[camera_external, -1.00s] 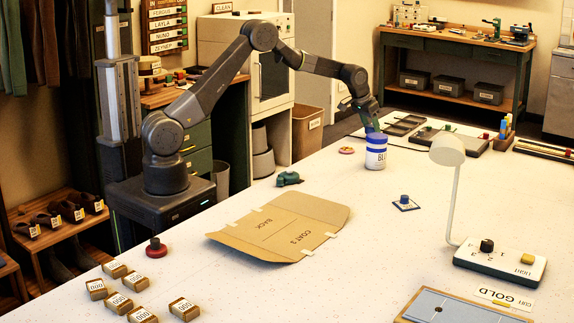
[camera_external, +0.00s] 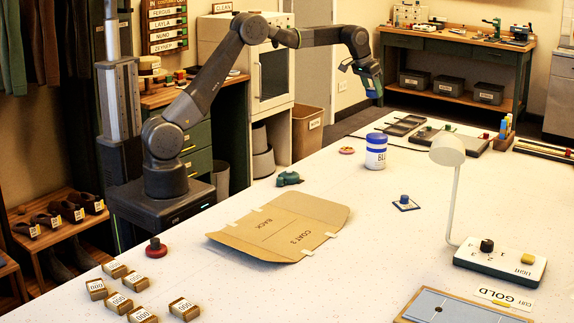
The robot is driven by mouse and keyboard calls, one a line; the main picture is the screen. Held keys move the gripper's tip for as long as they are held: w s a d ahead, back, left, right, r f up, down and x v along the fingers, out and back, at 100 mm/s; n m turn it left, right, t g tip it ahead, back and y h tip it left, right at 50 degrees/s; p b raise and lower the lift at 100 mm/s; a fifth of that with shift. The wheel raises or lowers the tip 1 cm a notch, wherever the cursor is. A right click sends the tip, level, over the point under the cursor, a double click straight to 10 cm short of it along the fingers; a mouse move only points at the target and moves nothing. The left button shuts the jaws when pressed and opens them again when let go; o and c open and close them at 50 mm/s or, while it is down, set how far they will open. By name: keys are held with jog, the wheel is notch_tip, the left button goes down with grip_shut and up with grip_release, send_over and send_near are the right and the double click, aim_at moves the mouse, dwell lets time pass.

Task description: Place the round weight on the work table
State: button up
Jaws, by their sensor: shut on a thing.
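A round red piece with a dark knob (camera_external: 156,248), which looks like the round weight, stands on the near left of the pale work table (camera_external: 330,290). A blue piece with a knob on a square base (camera_external: 405,203) sits right of centre. My gripper (camera_external: 376,97) is high above the far part of the table, well away from the red piece. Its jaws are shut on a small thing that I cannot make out. A white jar with a blue top (camera_external: 376,152) stands upright below the gripper, apart from it.
A flat cardboard pattern (camera_external: 280,227) lies mid-table, with a small green object (camera_external: 289,178) behind it. Several tagged blocks (camera_external: 118,302) lie at the near left. A white lamp (camera_external: 447,150) rises at the right.

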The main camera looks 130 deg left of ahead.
jog(key=w+d+m+t+h, duration=0.15)
jog(key=w+d+m, duration=0.45)
jog(key=w+d, duration=1.5)
jog(key=w+d+m+t+h+b, duration=0.1)
jog(key=w+d+m, duration=0.25)
jog(key=d, duration=1.25)
jog(key=w+d+m+t+h+b, duration=0.15)
jog(key=w+d, duration=0.35)
jog(key=d, duration=1)
jog(key=s+d+m+g+h, duration=0.1)
jog(key=s+d+m, duration=0.15)
jog(key=d, duration=1.15)
jog(key=s+d+m+h, duration=0.1)
jog(key=d+m, duration=0.3)
jog(key=d, duration=0.9)
jog(key=s+d+m+g+h, duration=0.1)
jog(key=s+d+m, duration=0.2)
jog(key=s+d, duration=0.5)
jog(key=s+d+m+h, duration=0.15)
jog(key=s+d, duration=0.35)
jog(key=d, duration=0.8)
jog(key=shift+y, duration=0.35)
jog(key=f, duration=1)
jog(key=shift+w+a+f, duration=0.25)
jog(key=shift+w+f, duration=0.15)
jog(key=shift+f, duration=2.3)
jog(key=shift+r, duration=0.1)
